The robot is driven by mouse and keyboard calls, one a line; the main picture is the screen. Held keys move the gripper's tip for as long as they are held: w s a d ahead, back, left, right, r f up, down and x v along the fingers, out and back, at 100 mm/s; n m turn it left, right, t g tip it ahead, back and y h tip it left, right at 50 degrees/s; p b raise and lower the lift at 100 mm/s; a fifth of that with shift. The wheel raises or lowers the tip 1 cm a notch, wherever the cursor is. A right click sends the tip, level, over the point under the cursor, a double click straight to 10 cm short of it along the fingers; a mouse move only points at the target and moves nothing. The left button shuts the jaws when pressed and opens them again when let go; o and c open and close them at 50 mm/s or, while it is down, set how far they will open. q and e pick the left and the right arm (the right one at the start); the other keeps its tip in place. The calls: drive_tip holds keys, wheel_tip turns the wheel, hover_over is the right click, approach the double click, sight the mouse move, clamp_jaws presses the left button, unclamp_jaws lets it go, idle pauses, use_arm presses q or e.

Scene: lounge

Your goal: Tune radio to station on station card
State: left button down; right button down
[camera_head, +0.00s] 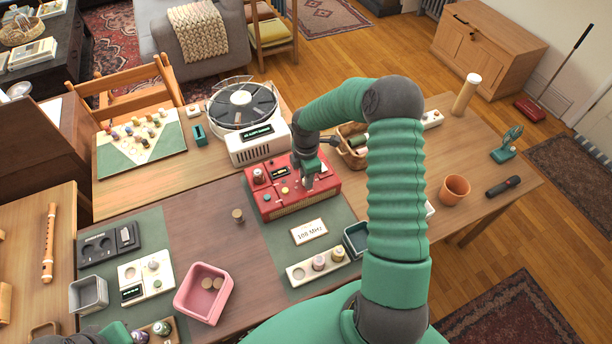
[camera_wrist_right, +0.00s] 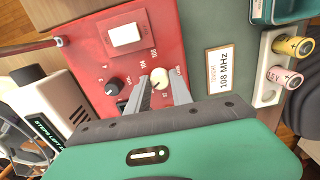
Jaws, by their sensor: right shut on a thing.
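The red radio (camera_head: 272,208) lies on the table with knobs and a small display on its top; it also fills the middle of the right wrist view (camera_wrist_right: 92,50). The station card (camera_head: 309,231), reading 108 MHz, lies in front of the radio and shows in the right wrist view (camera_wrist_right: 219,70). My right gripper (camera_head: 308,184) points down over the radio's right part. In the right wrist view its fingers (camera_wrist_right: 162,88) are around a cream knob (camera_wrist_right: 160,76) with numbers around it. A green part at the bottom left edge looks like my left gripper; its fingers are hidden.
A white turntable (camera_head: 246,118) stands behind the radio. A cream tray (camera_head: 301,273) with small cylinders is in front of the card, and a pink box (camera_head: 203,293) is to the left. A wicker basket (camera_head: 352,158) is right of the radio. Table between pink box and radio is mostly clear.

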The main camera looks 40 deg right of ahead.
drive_tip(key=m, duration=0.2)
drive_tip(key=shift+d+r+m+p, duration=0.1)
drive_tip(key=shift+r+m+p, duration=0.05)
drive_tip(key=shift+m+p, duration=0.25)
drive_tip(key=m, duration=0.3)
drive_tip(key=shift+w+m+p, duration=0.1)
drive_tip(key=shift+m+p, duration=0.2)
drive_tip(key=m, duration=0.3)
drive_tip(key=shift+m, duration=0.3)
drive_tip(key=m, duration=0.3)
drive_tip(key=shift+m+p, duration=0.3)
drive_tip(key=shift+p, duration=0.05)
drive_tip(key=m, duration=0.5)
drive_tip(key=shift+m, duration=0.3)
drive_tip(key=m, duration=0.5)
drive_tip(key=shift+p, duration=0.35)
drive_tip(key=shift+m, duration=0.3)
